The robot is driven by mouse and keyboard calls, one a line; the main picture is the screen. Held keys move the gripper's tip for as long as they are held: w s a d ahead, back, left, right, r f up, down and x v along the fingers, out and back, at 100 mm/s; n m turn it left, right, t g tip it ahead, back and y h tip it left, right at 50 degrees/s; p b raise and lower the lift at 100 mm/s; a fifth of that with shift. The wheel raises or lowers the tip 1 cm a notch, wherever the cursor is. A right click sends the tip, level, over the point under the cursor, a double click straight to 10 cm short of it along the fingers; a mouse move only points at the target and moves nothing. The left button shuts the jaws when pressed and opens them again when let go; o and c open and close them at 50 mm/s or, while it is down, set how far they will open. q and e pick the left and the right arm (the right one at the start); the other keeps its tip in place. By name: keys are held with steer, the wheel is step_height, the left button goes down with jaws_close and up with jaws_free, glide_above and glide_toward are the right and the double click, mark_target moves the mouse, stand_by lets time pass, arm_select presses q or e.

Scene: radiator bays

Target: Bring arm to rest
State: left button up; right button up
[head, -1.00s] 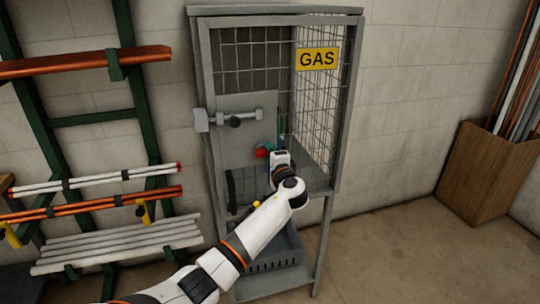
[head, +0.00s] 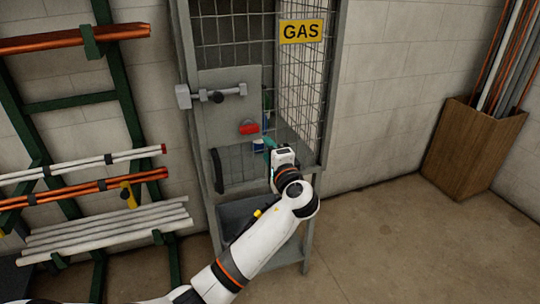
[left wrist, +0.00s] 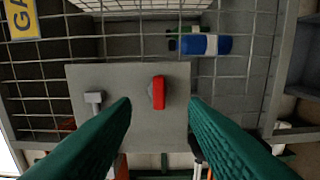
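My left gripper (head: 269,143) is in front of the gas cage (head: 335,110), low on its right side. Its green fingers are wide apart in the left wrist view (left wrist: 160,125), with nothing held between them. A red handle (head: 248,127) on the grey cage panel (head: 225,110) is just left of the gripper. In the left wrist view the red handle (left wrist: 158,93) appears between the fingers but beyond them, apart from both. My right gripper is in neither view.
A blue cylinder (left wrist: 205,44) lies behind the mesh. A grey slide bolt (head: 212,95) crosses the panel. A rack (head: 100,150) of pipes stands left, and a wooden bin (head: 465,150) of long pipes stands right. The floor (head: 370,235) between cage and bin is clear.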

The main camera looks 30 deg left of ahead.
arm_select(q)
steer(key=shift+s+d, duration=0.2)
steer(key=shift+d, duration=0.05)
stand_by(0.3)
step_height(320, 180, down, 20)
steer(key=d+m+g+h, duration=0.1)
steer(key=d+m+h, duration=0.1)
steer(key=h, duration=0.3)
steer(key=s+d+f+g+h, duration=0.15)
steer(key=s+f, duration=0.45)
steer(key=f, duration=0.6)
steer(key=s+d+f+g+h, duration=0.1)
steer(key=s+f+g+h, duration=0.3)
steer(key=f, duration=0.7)
steer(key=s+d+f+n+g+h, duration=0.1)
steer(key=s+f+n, duration=0.1)
steer(key=s+f, duration=0.7)
steer(key=s+d+f+n+g+h, duration=0.1)
steer(key=s+f, duration=0.6)
steer(key=s, duration=0.5)
steer(key=s+d+f+n+g, duration=0.1)
steer(key=s+f+n, duration=0.1)
steer(key=s, duration=0.9)
steer(key=s+d+f+n+g+h, duration=0.1)
steer(key=s+f, duration=0.3)
steer(key=s, duration=0.8)
steer(key=shift+f+n, duration=0.25)
steer(key=shift+n, duration=0.65)
